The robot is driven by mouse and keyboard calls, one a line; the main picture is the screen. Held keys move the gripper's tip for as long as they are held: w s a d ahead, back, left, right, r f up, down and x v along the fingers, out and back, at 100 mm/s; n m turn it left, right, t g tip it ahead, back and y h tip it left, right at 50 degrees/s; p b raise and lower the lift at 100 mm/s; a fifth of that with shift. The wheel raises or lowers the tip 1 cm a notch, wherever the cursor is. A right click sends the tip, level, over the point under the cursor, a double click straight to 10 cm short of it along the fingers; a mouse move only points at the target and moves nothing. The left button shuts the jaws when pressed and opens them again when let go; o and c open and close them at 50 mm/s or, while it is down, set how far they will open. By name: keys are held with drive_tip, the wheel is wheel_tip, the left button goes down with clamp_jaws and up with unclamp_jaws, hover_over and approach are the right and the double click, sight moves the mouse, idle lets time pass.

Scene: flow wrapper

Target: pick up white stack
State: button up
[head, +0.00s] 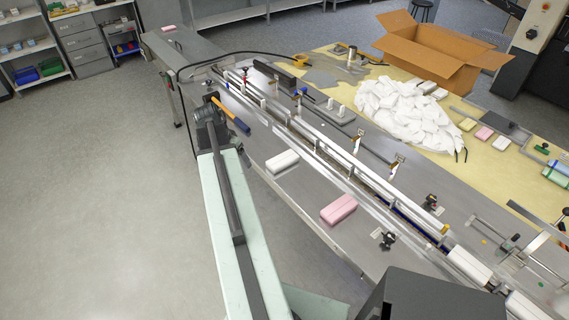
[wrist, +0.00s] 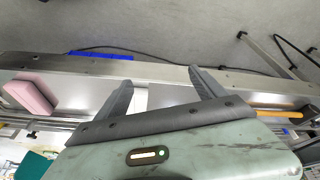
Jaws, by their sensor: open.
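The white stack (head: 282,161) lies on the near metal ledge of the machine in the head view. In the wrist view a white patch of it (wrist: 141,99) shows between the fingers, closer to the left one; its lower part is hidden by the gripper's palm. My gripper (wrist: 160,78) is open, with its two dark fingers spread wide and nothing held. I cannot tell its height above the stack. In the head view my pale green arm reaches up to the left of the stack.
A pink stack (head: 338,209) lies on the same ledge, right of the white one. An orange-handled tool (head: 231,114) lies near the ledge on the other side. Long guide rails (head: 330,152) run behind the stacks. A cardboard box (head: 438,50) and white bags (head: 405,110) stand farther back.

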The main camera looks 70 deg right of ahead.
sight(280, 160)
drive_tip(key=s+d+m, duration=0.1)
drive_tip(key=s+d, duration=0.1)
drive_tip(key=s, duration=0.1)
drive_tip(key=s+d+m, duration=0.1)
drive_tip(key=s+d, duration=0.2)
drive_tip(key=s, duration=0.1)
drive_tip(key=s+d+m+g, duration=0.1)
drive_tip(key=s+d+m, duration=0.1)
drive_tip(key=s+d, duration=0.1)
drive_tip(key=shift+s+d, duration=0.2)
drive_tip(key=shift+s, duration=0.4)
drive_tip(key=b+x, duration=0.2)
drive_tip(key=shift+f+b, duration=0.25)
drive_tip(key=shift+b, duration=0.1)
drive_tip(key=b+x, duration=0.1)
drive_tip(key=x, duration=0.1)
drive_tip(key=b+x, duration=0.1)
drive_tip(key=b, duration=0.1)
drive_tip(key=b+x, duration=0.2)
drive_tip(key=shift+d+f, duration=0.2)
drive_tip(key=shift+d, duration=0.2)
drive_tip(key=shift+r, duration=0.2)
drive_tip(key=c, duration=1.4)
